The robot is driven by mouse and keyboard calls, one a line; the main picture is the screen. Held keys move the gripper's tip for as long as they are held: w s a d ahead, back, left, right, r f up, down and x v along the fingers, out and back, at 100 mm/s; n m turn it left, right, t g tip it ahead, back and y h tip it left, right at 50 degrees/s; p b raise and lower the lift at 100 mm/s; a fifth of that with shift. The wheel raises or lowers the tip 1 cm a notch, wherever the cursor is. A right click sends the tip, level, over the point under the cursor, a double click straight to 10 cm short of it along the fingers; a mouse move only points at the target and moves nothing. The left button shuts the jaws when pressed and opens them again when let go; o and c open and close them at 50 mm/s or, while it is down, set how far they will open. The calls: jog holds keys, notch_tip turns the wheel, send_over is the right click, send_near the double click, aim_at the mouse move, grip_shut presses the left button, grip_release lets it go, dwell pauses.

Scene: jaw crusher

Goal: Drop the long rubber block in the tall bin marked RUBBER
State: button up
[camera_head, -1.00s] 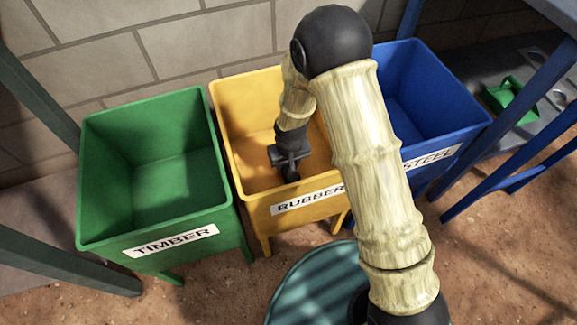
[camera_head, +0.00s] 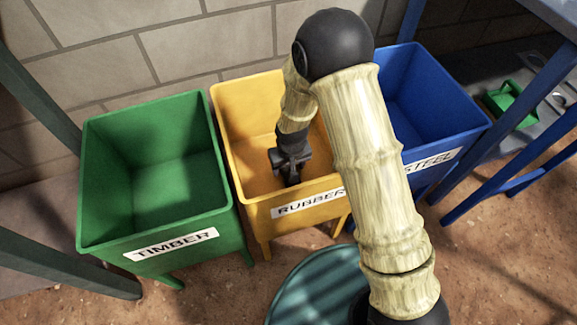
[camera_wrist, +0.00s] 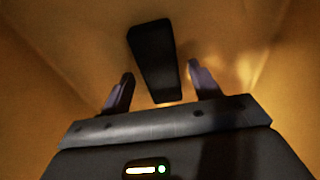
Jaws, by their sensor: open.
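The yellow bin marked RUBBER (camera_head: 241,121) stands between the green and blue bins in the head view. My gripper (camera_head: 291,178) reaches down into its opening. In the wrist view my gripper (camera_wrist: 160,92) has its two fingers spread apart and is open. The long black rubber block (camera_wrist: 153,58) shows beyond and between the fingertips, inside the yellow walls, with a gap on each side of it. I cannot tell whether it lies on the bin floor or is still falling. In the head view my gripper hides the block or blends with it.
A green bin marked TIMBER (camera_head: 100,190) stands to the left. A blue bin marked STEEL (camera_head: 425,110) stands to the right, partly behind my arm. A round teal drum top (camera_head: 310,290) is in front. A green object (camera_head: 510,100) sits on a grey shelf at the right.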

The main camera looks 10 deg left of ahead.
notch_tip(320, 180, up, 11)
jog(key=s+p, duration=0.1)
jog(key=p, duration=0.4)
jog(key=shift+d+r, duration=0.2)
jog(key=shift+d, duration=0.15)
